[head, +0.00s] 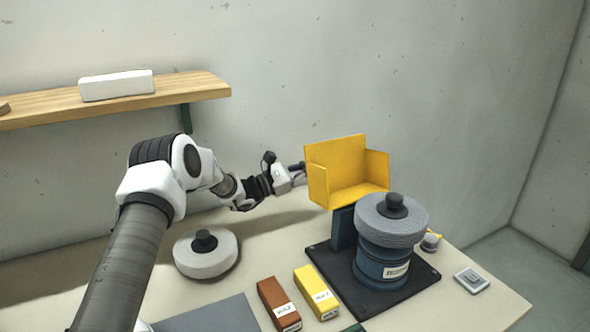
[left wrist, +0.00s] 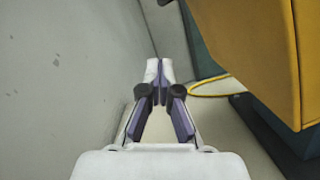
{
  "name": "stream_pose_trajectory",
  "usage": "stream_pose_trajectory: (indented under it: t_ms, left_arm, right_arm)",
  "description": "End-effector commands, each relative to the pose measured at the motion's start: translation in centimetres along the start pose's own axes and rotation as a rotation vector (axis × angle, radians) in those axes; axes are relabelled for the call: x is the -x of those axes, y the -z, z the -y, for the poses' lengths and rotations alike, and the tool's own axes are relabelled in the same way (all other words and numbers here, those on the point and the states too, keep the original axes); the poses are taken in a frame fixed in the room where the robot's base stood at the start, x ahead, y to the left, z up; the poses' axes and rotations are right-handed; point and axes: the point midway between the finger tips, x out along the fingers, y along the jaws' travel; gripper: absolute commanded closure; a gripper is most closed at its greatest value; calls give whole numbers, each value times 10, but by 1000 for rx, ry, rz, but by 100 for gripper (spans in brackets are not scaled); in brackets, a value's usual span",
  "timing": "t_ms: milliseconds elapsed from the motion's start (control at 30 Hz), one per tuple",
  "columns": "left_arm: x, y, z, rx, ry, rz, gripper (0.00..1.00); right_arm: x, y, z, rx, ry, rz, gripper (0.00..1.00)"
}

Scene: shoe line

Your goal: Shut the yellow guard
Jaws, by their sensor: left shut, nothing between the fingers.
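The yellow guard (head: 345,167) stands raised behind the grinder (head: 384,262), tilted up and open toward the front. The grinder has a grey wheel (head: 370,219) with a dark knob on a blue body and a black base plate. My left gripper (head: 301,168) is at the guard's left edge, its tips partly hidden behind it. In the left wrist view my left gripper (left wrist: 160,82) is shut and empty, with the guard (left wrist: 245,45) to its right. I cannot tell whether they touch. My right gripper is not in view.
A loose pale wheel (head: 205,254) lies on the table left of the grinder. A brown block (head: 275,300) and a yellow block (head: 315,290) lie in front. A shelf (head: 200,87) with a white box (head: 117,85) is on the wall. A grey switch box (head: 471,280) is right.

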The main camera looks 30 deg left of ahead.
Motion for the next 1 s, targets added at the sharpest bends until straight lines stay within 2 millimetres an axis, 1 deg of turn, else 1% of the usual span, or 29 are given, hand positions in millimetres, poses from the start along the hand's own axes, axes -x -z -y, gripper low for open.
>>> stream_pose_trajectory:
  t_ms: [33,100,133,200,333,767,867,1000]
  left_arm:
    - [-13,-2,0,-3,4,-1,100]
    - [-27,-2,1,-1,3,-1,100]
    - [-27,-14,-3,0,-1,1,100]
    - [-29,-26,-2,1,-1,2,100]
    - [-32,-37,-1,1,-1,1,100]
    - [-31,-39,0,-2,0,0,100]
    - [-32,-39,-1,-19,4,0,100]
    - [-32,-43,-4,-82,17,1,100]
  right_arm:
    - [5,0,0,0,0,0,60]
    - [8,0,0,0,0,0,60]
    - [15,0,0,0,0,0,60]
    - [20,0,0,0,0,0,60]
    - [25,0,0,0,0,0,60]
    - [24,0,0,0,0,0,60]
    - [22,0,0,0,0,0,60]
    - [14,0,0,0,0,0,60]
